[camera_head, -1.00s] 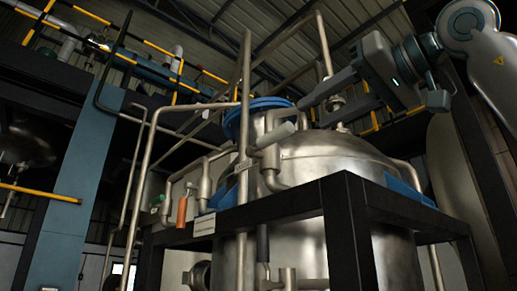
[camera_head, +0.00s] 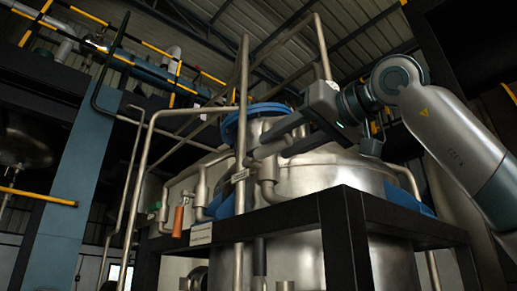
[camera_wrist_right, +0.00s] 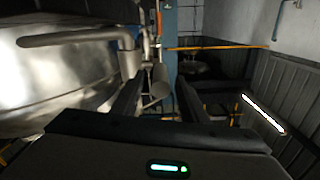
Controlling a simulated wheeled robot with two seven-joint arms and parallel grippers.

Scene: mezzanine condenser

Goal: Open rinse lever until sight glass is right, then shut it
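My right gripper (camera_head: 272,146) reaches in from the right, its two dark fingers apart and pointing left at the pipe fittings in front of the steel vessel. In the right wrist view its fingers (camera_wrist_right: 158,100) are open, with a grey cylindrical fitting (camera_wrist_right: 160,78) beyond and between them; I cannot tell whether they touch it. A lever-like orange handle (camera_head: 178,221) hangs on the pipework, left of and below the gripper. A dark handle (camera_head: 259,257) hangs lower down. No label readable here tells which is the rinse lever. I cannot make out the sight glass. My left gripper is not in view.
The steel vessel (camera_head: 322,177) stands behind a black frame (camera_head: 347,230). An upright pipe (camera_head: 242,120) stands just left of the right fingers. A blue flange ring (camera_head: 233,125) is close behind. In the wrist view, a horizontal pipe (camera_wrist_right: 70,38) runs beside the vessel.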

